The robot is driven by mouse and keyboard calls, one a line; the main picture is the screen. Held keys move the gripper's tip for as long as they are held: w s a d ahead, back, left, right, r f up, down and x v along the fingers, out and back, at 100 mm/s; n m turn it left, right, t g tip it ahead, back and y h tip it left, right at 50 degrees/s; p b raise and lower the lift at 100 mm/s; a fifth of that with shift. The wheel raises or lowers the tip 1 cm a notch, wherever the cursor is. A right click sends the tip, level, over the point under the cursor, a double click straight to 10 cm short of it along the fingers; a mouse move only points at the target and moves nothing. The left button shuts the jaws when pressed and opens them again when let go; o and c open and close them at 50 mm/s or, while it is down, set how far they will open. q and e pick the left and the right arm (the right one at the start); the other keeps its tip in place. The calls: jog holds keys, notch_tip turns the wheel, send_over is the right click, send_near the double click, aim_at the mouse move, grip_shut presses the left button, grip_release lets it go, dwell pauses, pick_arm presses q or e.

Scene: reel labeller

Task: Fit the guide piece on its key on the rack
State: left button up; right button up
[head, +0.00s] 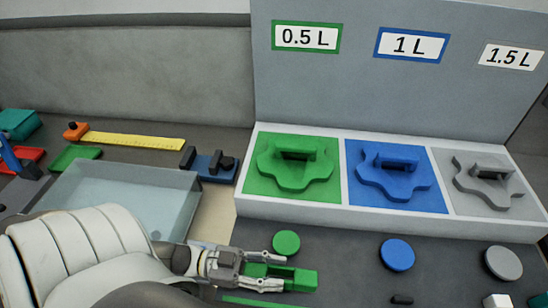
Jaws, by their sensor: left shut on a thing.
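My left gripper (277,271) is shut on a small green block-like piece (304,279), which sticks out to the right past the fingertips. I take it for the guide piece; the fingers hide part of it. The rack (300,211) is behind and to the right, with a green bay (262,185) under "0.5 L", a blue bay (423,197) under "1 L" and a grey bay under "1.5 L". Each bay has a wavy-edged raised shape with an upright block. The held piece is in front of the rack, apart from it. My right gripper is not in view.
Green (286,243), blue (397,254) and grey (503,263) discs lie in front of the rack. A clear box (125,185), yellow ruler (135,141) and dark blue fixture (213,166) are at left. A small dark piece (402,300) lies at the front.

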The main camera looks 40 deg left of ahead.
pick_arm(q)
jog(key=shift+f, duration=0.15)
jog(key=shift+f+b, duration=0.2)
jog(key=shift+b, duration=0.15)
jog(key=shift+d, duration=0.1)
jog(key=shift+r, duration=0.1)
jog(key=shift+s+r+p, duration=0.1)
jog(key=shift+p, duration=0.5)
jog(key=shift+s+r, duration=0.1)
